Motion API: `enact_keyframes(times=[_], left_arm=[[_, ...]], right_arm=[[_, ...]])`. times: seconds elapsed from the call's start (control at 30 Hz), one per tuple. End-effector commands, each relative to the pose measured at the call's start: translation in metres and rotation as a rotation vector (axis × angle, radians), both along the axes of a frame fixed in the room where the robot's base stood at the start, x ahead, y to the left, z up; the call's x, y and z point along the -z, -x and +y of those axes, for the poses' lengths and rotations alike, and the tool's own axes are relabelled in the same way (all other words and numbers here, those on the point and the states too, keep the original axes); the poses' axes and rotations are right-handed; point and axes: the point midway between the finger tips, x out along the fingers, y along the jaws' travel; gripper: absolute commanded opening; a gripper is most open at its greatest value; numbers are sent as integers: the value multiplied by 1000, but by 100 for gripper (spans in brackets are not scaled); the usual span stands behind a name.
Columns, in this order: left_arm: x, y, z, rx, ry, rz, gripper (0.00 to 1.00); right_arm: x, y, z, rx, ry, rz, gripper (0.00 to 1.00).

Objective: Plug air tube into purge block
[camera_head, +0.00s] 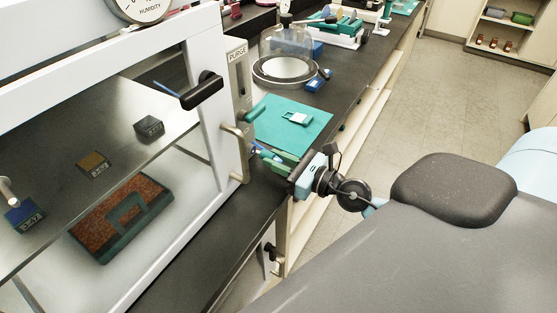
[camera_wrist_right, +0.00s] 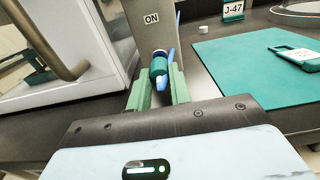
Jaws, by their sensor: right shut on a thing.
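The purge block (camera_head: 242,88) is a tall grey panel with a PURGE label, at the right end of the white cabinet. In the right wrist view its grey lower face (camera_wrist_right: 147,38) carries an ON label. My right gripper (camera_head: 267,156) is in front of its lower end, shut on the air tube. The tube (camera_wrist_right: 160,66) shows between the green fingers as a teal piece with blue parts and a pale end. Its far end is close to the block's face; I cannot tell whether they touch. A blue bit of it (camera_head: 256,145) shows in the head view. My left gripper is out of view.
A bent metal handle (camera_head: 237,150) stands just left of my right gripper. A teal mat (camera_head: 300,130) with a small tag lies to the right. A glass-domed round stand (camera_head: 285,70) is behind it. Dark benchtop (camera_wrist_right: 210,120) lies around the gripper.

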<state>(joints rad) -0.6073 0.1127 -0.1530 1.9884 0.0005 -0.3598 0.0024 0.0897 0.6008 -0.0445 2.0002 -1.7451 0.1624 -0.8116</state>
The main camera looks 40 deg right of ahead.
Motion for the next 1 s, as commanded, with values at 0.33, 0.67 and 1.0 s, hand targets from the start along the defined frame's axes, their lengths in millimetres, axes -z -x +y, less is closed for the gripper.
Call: enact_keyframes(times=[0.33,0.67,1.0], left_arm=[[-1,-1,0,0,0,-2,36],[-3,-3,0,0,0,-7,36],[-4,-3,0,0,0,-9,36]], right_arm=[[0,0,0,0,1,0,0],[-1,0,0,0,1,1,0],[-1,-1,1,0,1,0,0]])
